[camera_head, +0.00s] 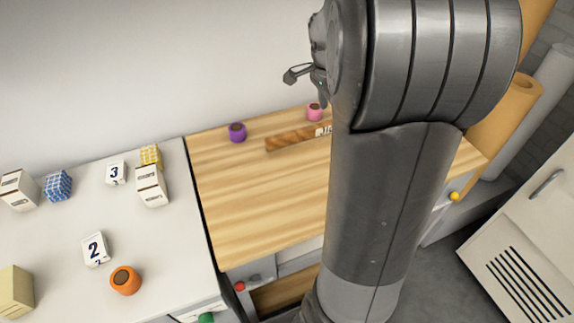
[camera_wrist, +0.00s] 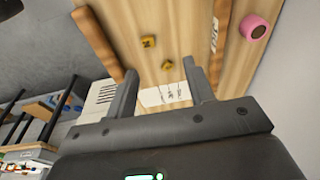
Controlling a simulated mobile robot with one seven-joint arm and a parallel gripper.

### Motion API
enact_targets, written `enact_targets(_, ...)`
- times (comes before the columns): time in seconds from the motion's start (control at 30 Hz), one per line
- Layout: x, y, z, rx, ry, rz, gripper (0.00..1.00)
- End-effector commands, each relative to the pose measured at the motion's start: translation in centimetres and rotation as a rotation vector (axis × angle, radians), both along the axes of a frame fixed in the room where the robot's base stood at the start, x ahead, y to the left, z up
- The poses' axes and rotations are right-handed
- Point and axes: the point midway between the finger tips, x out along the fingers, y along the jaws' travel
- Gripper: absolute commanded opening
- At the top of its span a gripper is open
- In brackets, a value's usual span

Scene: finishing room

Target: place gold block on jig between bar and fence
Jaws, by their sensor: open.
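A brown wooden strip (camera_wrist: 95,40) runs along the left, and another strip with a printed label (camera_wrist: 219,35) runs on the right; I cannot tell surely which is bar or fence. In the head view, the labelled strip (camera_head: 290,139) shows, while my arm hides the blocks.
A white printed card (camera_wrist: 165,95) lies between the fingers in the wrist view. The left worktop (camera_head: 235,200) is clear.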

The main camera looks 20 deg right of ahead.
Motion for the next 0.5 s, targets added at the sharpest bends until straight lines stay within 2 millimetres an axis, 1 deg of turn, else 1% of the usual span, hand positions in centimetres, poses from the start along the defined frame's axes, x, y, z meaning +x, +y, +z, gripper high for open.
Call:
enact_targets(0.03,-0.9,1.7,1.2,0.008,-0.024,0.088,0.49)
enact_targets(0.2,-4.2,6.5,3.8,0.005,-0.084,0.396,0.49)
enact_targets(0.33,-7.0,9.9,5.3,-0.020,-0.128,0.633,0.49)
enact_targets(0.5,-11.1,13.9,6.3,-0.082,-0.181,0.940,0.49)
